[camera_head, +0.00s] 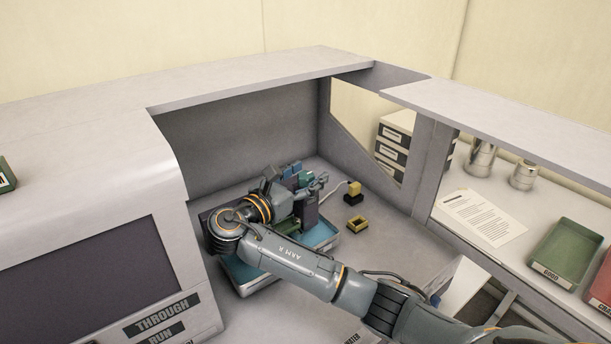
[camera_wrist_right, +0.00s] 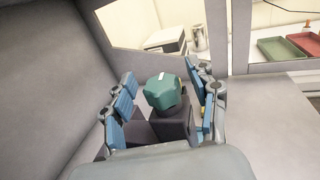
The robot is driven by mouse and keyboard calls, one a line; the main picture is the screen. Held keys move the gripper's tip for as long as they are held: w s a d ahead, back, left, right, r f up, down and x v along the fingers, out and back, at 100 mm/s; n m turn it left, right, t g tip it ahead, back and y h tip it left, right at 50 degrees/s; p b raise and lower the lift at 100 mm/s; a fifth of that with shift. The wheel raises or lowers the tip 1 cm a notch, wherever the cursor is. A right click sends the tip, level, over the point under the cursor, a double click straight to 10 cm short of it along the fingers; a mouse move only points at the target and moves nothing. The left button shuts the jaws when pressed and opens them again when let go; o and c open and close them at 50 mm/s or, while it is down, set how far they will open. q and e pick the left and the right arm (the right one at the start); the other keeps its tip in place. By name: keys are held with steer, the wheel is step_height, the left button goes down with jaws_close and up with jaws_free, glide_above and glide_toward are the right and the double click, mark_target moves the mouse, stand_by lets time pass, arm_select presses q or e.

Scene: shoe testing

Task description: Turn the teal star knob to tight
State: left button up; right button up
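The teal star knob (camera_wrist_right: 166,93) sits on a dark block (camera_wrist_right: 172,125) in the right wrist view, with a short white mark on its top. My right gripper (camera_wrist_right: 164,90) is open, its blue-padded fingers on either side of the knob with gaps showing. In the head view my right gripper (camera_head: 298,180) is inside the grey booth, at the fixture on a blue tray (camera_head: 322,237). The arm hides much of the fixture there. No scale or wording by the knob is legible. My left gripper is not in view.
Booth walls (camera_head: 235,140) enclose the back and sides. A green tray (camera_head: 567,252) and a paper sheet (camera_head: 480,217) lie beyond the right partition.

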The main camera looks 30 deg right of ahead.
mark_target(306, 174)
step_height(306, 174, up, 10)
steer(key=shift+f, duration=0.1)
stand_by(0.5)
